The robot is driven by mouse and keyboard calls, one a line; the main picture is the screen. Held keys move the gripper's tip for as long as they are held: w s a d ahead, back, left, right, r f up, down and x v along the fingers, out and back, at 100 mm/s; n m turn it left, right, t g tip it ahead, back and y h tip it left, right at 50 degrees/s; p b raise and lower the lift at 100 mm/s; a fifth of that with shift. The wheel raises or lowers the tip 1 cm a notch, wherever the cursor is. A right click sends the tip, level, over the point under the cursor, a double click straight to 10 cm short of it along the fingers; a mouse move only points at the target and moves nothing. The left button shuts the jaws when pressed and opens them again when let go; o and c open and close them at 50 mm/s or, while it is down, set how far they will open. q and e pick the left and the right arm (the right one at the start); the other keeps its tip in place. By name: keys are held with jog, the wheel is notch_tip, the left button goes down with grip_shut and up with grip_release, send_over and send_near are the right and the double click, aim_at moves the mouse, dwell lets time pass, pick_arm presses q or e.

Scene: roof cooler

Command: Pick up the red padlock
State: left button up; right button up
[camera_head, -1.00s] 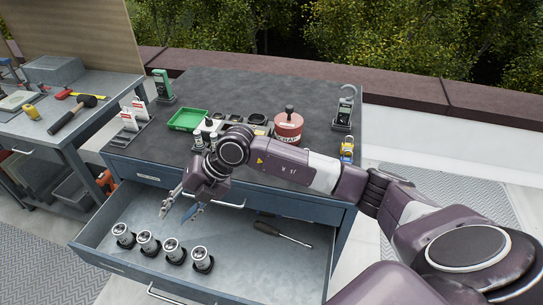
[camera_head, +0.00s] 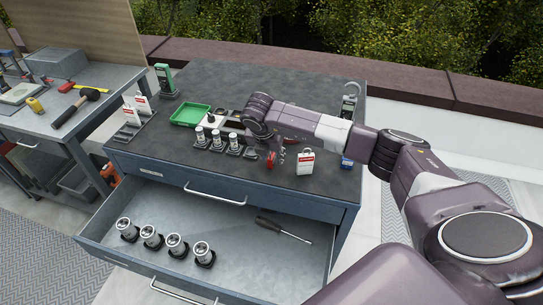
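A small red object (camera_head: 271,158), which looks like the red padlock, sits on the dark cabinet top near its front edge. My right arm comes in from the right, and its wrist is just behind and above this object. My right gripper (camera_head: 258,124) is mostly hidden by the wrist, so I cannot see its fingertips or whether they touch anything. My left gripper is out of view.
Several silver cylinders (camera_head: 216,139) stand left of the red object. A green tray (camera_head: 190,114) lies behind left. Below, the open drawer (camera_head: 215,212) holds several cylinders and a screwdriver (camera_head: 283,230).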

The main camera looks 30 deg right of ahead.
jog(key=shift+w+d+f, duration=0.1)
jog(key=shift+w+f, duration=0.05)
jog(key=shift+f, duration=0.4)
grip_shut()
jog(key=shift+r, duration=0.15)
